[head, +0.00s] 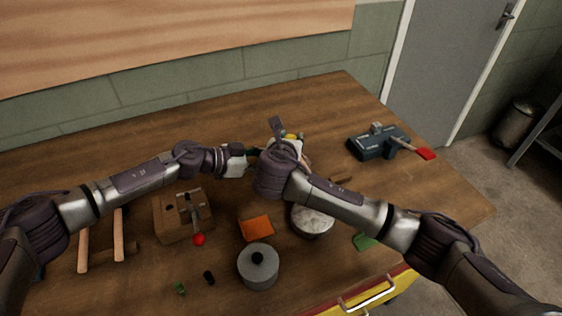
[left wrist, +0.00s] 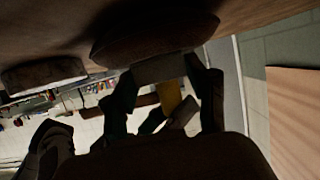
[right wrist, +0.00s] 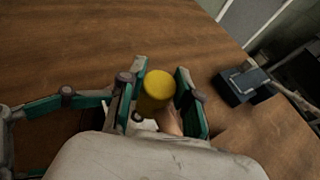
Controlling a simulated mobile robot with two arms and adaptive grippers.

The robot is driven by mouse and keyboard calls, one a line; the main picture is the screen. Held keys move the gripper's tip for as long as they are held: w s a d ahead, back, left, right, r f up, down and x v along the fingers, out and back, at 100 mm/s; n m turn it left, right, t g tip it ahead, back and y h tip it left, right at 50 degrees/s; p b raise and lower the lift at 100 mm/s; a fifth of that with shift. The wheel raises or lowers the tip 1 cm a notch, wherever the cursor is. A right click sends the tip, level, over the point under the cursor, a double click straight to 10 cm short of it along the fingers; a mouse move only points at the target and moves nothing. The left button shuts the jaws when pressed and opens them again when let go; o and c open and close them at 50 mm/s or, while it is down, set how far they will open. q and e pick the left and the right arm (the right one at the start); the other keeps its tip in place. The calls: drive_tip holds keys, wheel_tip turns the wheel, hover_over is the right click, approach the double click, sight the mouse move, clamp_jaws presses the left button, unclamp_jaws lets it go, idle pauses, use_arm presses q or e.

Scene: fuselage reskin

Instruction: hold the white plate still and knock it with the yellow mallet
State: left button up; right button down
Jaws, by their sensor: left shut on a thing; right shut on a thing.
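The yellow mallet shows its yellow head (right wrist: 157,90) and wooden handle (right wrist: 172,122) in the right wrist view. My right gripper (right wrist: 162,84) is shut on it. In the head view a little of the yellow head (head: 292,137) shows beyond my right gripper (head: 288,146). In the left wrist view, which is dark, a pale flat piece (left wrist: 160,68), apparently the white plate, lies between the fingers of my left gripper (left wrist: 165,88), which is shut on it. The yellow head (left wrist: 170,97) is close to the plate there; I cannot tell whether they touch. The head view mostly hides the plate.
On the wooden table (head: 300,88) are a dark vise (head: 376,143) with a red-tipped handle, a wooden block (head: 172,217) with a red-knobbed lever, an orange square (head: 257,228), a grey knobbed cylinder (head: 258,271) and a round pale-topped object (head: 312,222). The back of the table is clear.

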drive_tip(key=shift+f, duration=1.1)
drive_tip(key=shift+r, duration=0.15)
drive_tip(key=shift+r, duration=1.6)
drive_tip(key=shift+f, duration=0.2)
drive_tip(key=shift+f, duration=0.4)
